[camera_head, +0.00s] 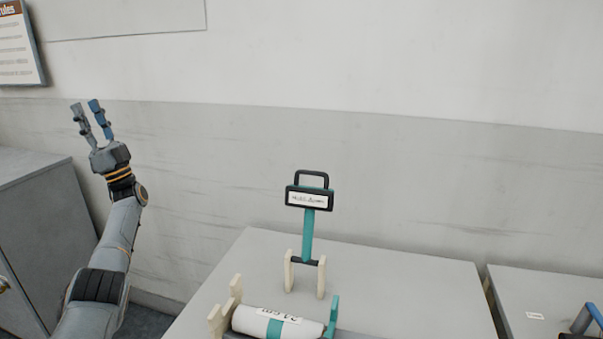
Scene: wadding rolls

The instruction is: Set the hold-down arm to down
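The hold-down arm (308,232) is a teal bar with a black loop handle and a white label plate at its top. It stands nearly upright, pivoted low between two cream posts on the grey table. In front of it a white wadding roll (300,321) with a teal band lies between cream supports and a teal upright; its lower part is cut off by the frame. My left gripper (84,104) is raised at the far left, fingers up and apart, empty and well away from the hold-down arm.
The grey table (400,291) is bare to the right of the hold-down arm. A grey cabinet (35,225) stands left; the wall is behind.

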